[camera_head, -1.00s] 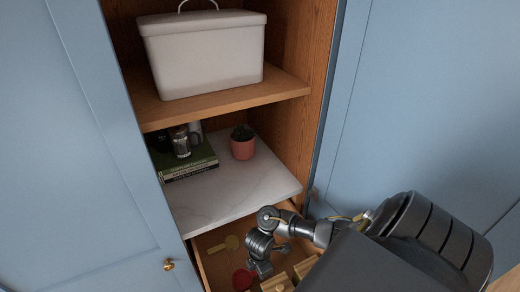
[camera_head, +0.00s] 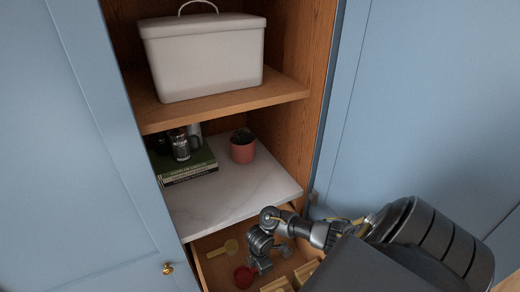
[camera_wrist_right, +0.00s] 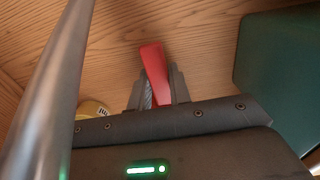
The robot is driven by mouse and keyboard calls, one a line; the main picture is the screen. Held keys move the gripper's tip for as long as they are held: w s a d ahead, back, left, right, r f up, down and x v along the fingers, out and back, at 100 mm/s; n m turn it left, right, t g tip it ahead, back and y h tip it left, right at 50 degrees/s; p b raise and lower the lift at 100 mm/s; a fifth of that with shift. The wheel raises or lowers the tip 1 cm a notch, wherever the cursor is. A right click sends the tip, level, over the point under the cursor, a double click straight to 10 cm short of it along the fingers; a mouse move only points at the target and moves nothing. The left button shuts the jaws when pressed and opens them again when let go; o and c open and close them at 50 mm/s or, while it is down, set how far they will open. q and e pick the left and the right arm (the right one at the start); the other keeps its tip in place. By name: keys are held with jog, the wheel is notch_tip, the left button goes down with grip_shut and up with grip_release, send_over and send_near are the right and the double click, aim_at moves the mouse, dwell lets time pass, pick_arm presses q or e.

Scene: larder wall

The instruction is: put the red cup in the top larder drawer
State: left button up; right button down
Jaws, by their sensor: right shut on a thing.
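The red cup (camera_head: 243,277) shows at the bottom of the head view, in or just above the open larder drawer (camera_head: 215,270). My right gripper (camera_head: 257,267) reaches in from the right, at the cup's right side. In the right wrist view a straight red part of the cup (camera_wrist_right: 154,62), apparently its handle, stands between the fingers of the right gripper (camera_wrist_right: 158,88), which is shut on it. The cup's bowl does not show there. Whether the cup touches the drawer floor is hard to tell. My left gripper is not in view.
A yellow scoop-like thing (camera_head: 231,246) lies in the drawer behind the cup. Wooden dividers or boxes (camera_head: 305,271) are at its front right. Above, a marble shelf (camera_head: 240,193) holds books (camera_head: 190,172), a glass press (camera_head: 181,149) and a pink plant pot (camera_head: 243,152).

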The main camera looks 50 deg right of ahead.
jog(key=shift+f, duration=0.2)
jog(key=c, duration=1.3)
grip_release()
notch_tip(320, 180, up, 12)
jog(key=p, duration=0.6)
jog(key=shift+r, duration=0.2)
